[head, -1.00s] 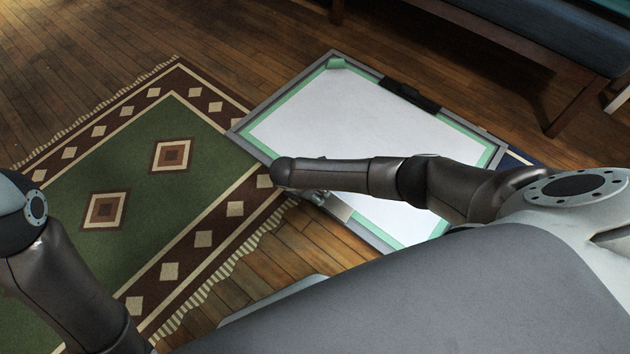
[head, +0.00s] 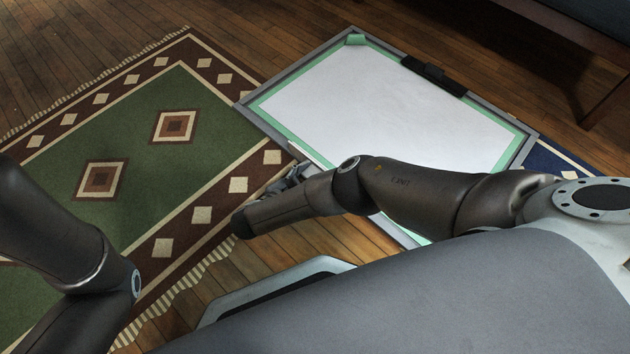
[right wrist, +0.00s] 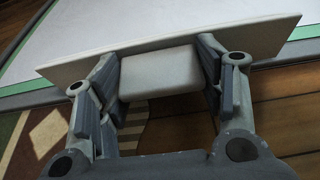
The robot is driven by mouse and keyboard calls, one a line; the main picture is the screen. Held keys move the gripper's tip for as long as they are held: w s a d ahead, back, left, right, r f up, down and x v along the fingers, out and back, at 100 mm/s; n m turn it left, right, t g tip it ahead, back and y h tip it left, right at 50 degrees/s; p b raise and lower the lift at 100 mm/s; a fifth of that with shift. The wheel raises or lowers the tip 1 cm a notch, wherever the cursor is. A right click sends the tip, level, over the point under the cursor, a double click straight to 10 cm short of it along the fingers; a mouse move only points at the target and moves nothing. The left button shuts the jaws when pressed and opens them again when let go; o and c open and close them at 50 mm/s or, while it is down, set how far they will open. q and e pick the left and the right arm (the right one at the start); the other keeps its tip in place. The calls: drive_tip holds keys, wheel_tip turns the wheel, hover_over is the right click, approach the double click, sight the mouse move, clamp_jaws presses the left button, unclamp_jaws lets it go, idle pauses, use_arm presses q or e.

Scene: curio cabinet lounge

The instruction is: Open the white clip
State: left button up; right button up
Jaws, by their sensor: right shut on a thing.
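The white clip (right wrist: 160,76) shows large in the right wrist view, with a long flat pale bar across the top and a block-like tab below it. My right gripper (right wrist: 156,62) has one finger on each side of the tab and is shut on it. The bar lies near the edge of a white sheet; I cannot tell whether it is pressed down or raised. In the head view a strip of the clip (head: 302,154) shows at the board's lower left edge, beside my right gripper (head: 290,176); my right arm hides much there. My left gripper is out of view.
The board (head: 250,96) lies low, with a white sheet (head: 375,105) and green border. A black clip (head: 434,77) sits on its far right edge, a green piece (head: 356,40) at its top corner. A green rug (head: 145,140) lies left, a dark bench (head: 560,35) behind.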

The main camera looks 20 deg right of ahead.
drive_tip(key=shift+a+f+h+b, duration=0.25)
drive_tip(key=shift+h+b, duration=0.15)
drive_tip(key=shift+b, duration=0.15)
drive_tip(key=shift+d, duration=0.1)
drive_tip(key=o, duration=1)
drive_tip(key=v, duration=0.7)
drive_tip(key=shift+s+a, duration=0.1)
drive_tip(key=shift+a, duration=0.1)
drive_tip(key=shift+a, duration=0.1)
